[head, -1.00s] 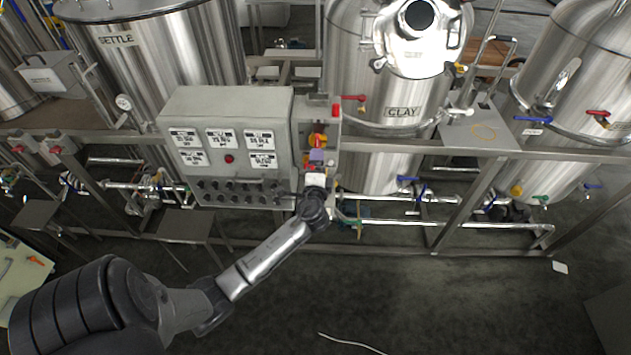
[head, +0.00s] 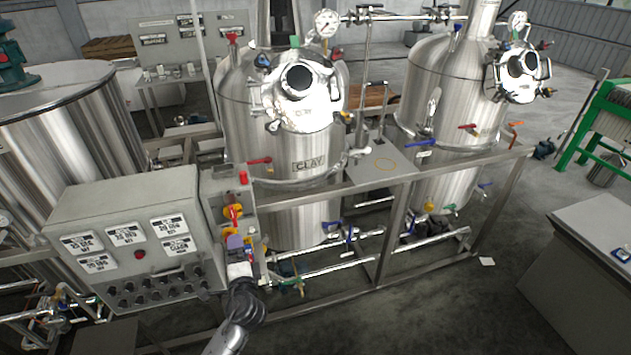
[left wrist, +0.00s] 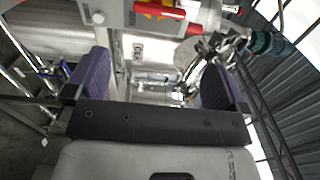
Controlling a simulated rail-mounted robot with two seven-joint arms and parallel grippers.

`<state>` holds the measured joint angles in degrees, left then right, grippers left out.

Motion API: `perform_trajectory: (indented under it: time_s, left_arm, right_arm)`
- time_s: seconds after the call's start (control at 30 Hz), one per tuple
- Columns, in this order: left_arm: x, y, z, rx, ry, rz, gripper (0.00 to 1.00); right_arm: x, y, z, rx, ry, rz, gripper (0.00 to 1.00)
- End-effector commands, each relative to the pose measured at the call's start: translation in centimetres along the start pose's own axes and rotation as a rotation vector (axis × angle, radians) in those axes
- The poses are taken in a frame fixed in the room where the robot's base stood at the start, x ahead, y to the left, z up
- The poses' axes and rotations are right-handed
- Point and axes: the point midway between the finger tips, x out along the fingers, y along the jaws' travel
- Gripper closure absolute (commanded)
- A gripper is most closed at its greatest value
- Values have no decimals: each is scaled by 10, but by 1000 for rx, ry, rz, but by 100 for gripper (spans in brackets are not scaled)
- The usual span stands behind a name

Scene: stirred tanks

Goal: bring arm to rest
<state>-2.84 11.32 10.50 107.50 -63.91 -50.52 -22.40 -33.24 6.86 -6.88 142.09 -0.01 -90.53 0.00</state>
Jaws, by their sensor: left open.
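My left arm comes in from the bottom of the head view. Its left gripper (head: 238,247) is beside the narrow switch box, at the right side of the grey control panel (head: 130,235). In the left wrist view the left gripper (left wrist: 157,85) has its two purple finger pads wide apart, with nothing between them. A red handle on a yellow plate (left wrist: 160,10) shows just beyond the fingers at the top. In the head view a red-and-yellow switch (head: 232,213) sits just above the gripper. I cannot tell whether the gripper touches the box. My right gripper is not in view.
A steel tank labelled CLAY (head: 305,165) stands behind the frame, with another steel tank (head: 455,110) to its right. Pipes and valves run along the metal frame (head: 385,255). A grey cabinet (head: 590,245) stands at the right. The floor (head: 440,315) in front is clear.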

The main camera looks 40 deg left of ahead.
Motion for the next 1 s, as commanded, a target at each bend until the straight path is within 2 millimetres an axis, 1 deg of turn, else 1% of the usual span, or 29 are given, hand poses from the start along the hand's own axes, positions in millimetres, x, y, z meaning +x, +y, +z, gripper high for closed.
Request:
perform_trajectory:
  time_s: [0.27, 0.33, 0.4, 0.47, 0.5, 0.57, 0.6, 0.67, 0.7, 0.77, 0.8, 0.87, 0.9, 1.0]
  left_arm:
    - [0, 0, 1, -29, -4, 2, 0]
    - [0, 4, 8, -84, -50, 24, 0]
    - [-2, 18, 16, -191, -111, 107, 0]
    - [-8, 23, 20, -318, -154, 193, 0]
    - [-16, 25, 18, -408, -174, 260, 0]
    - [-32, 26, 8, -540, -184, 373, 0]
    - [-47, 26, -1, -621, -180, 457, 0]
    - [-75, 26, -17, -718, -158, 596, 0]
    - [-99, 29, -26, -760, -138, 699, 0]
    - [-141, 35, -35, -791, -102, 860, 0]
    - [-169, 39, -39, -793, -74, 957, 0]
    - [-208, 44, -40, -777, -33, 1079, 0]
    - [-231, 47, -38, -763, -7, 1147, 0]
    - [-282, 55, -29, -732, 38, 1273, 0]
  right_arm:
    - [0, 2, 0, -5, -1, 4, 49]
    - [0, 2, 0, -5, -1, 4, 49]
    - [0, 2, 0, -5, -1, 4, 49]
    - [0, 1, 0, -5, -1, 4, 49]
    - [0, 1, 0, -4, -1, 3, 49]
    - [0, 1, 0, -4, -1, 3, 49]
    - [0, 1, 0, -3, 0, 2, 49]
    - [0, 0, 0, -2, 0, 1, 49]
    - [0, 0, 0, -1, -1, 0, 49]
    - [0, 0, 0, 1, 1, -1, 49]
    - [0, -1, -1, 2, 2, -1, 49]
    - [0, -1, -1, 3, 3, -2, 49]
    - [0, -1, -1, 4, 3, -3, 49]
    - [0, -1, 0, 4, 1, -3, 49]
